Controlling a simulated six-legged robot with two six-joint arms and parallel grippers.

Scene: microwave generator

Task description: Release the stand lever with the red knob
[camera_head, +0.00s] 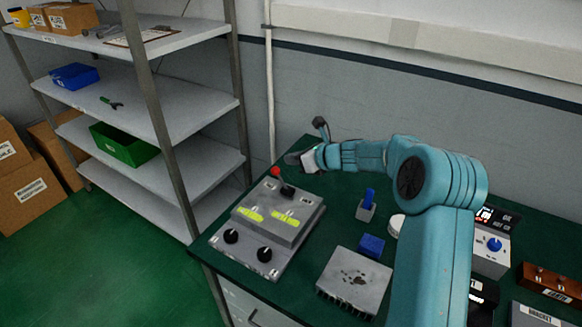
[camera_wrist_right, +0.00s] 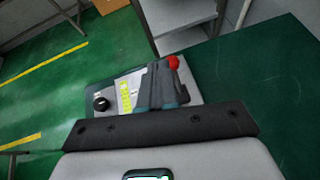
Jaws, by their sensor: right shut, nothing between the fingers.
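The red knob (camera_head: 276,170) tops a lever at the back of a grey unit (camera_head: 262,228) with two yellow labels and black dials, on the left of the green bench. In the wrist view the red knob (camera_wrist_right: 173,62) shows just beyond my right gripper's fingertips. My right gripper (camera_head: 292,158) is shut and empty, close to the knob on its back right side. In the wrist view its fingers (camera_wrist_right: 160,80) are together and cover part of the grey unit. I cannot tell whether they touch the lever. My left gripper is not in view.
A metal shelf (camera_head: 150,100) stands left of the bench. The wall runs behind.

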